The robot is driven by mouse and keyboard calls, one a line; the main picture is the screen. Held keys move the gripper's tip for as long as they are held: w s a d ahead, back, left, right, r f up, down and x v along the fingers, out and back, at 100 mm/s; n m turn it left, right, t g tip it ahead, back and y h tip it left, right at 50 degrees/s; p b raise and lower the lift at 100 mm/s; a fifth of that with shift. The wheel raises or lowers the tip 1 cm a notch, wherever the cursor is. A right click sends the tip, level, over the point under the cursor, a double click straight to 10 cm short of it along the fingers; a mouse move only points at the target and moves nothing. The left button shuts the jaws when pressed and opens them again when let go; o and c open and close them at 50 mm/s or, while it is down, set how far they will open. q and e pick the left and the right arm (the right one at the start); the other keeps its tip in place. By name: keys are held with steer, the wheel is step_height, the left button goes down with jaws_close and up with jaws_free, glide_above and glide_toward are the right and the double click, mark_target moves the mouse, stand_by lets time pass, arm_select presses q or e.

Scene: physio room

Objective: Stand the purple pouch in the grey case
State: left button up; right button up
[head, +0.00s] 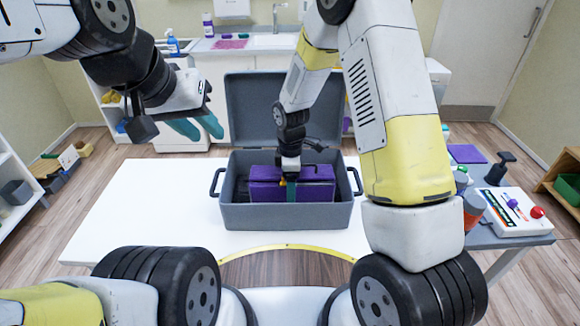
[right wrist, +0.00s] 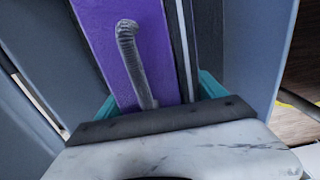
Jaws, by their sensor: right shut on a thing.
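The purple pouch (head: 262,190) is inside the open grey case (head: 285,216), low between its walls, and looks upright. The case stands on the white table with its lid (head: 270,105) raised at the back. My right gripper (head: 291,190) reaches down into the case and is shut on the pouch. In the right wrist view the pouch (right wrist: 122,45), with a grey handle (right wrist: 130,50), sits between the teal fingers (right wrist: 155,98). The pouch's bottom is hidden by the case's front wall. My left gripper (head: 197,128) is up at the left, empty, its teal fingers apart.
The white table (head: 130,205) is clear left of the case. On the right, a grey side table (head: 485,238) holds a white box with knobs (head: 515,210), a dark pump bottle (head: 498,168), orange-and-grey containers (head: 474,208) and a purple mat (head: 466,154). A sink counter stands behind.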

steer(key=o, duration=1.7)
steer(key=shift+f, duration=0.1)
step_height(320, 180, up, 12)
steer(key=shift+f, duration=0.1)
steer(key=s+d+r+m+t, duration=0.2)
steer(key=s+d+r+m, duration=0.2)
steer(key=s+r+m, duration=0.1)
steer(key=s+d+r+m+t+y, duration=0.1)
steer(key=s+d+r+m+t, duration=0.1)
steer(key=s+d+r+m, duration=0.2)
steer(key=s+d+r+m+t+y, duration=0.1)
steer(key=s+d+r+m+t, duration=0.1)
steer(key=s+d+r+m, duration=0.3)
steer(key=shift+s+r+m, duration=0.85)
steer(key=shift+s+r, duration=0.55)
steer(key=shift+r, duration=0.25)
steer(key=shift+s+r+m, duration=0.85)
steer(key=shift+s+r, duration=0.55)
steer(key=shift+r, duration=0.2)
